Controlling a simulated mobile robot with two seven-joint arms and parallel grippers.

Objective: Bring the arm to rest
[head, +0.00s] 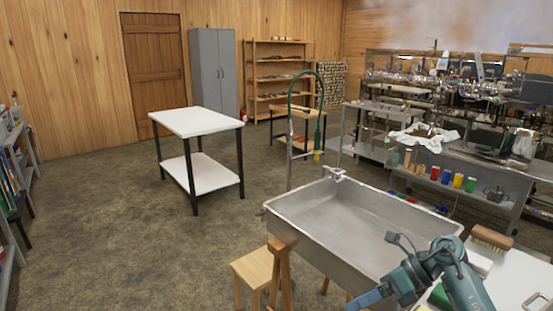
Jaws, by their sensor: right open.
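My right arm comes in at the bottom right. Its gripper (362,300) is low in the head view, in front of the near side of the steel sink (345,225). It is open, and I see nothing between its fingers. The fingertips are small and close to the bottom edge of the picture. My left gripper is not in view.
A wooden stool (254,268) stands left of the sink. A brush (491,239) lies on the white surface at the right, close behind my right arm. A white-topped table (196,121) stands farther back. The floor (120,240) at the left is clear.

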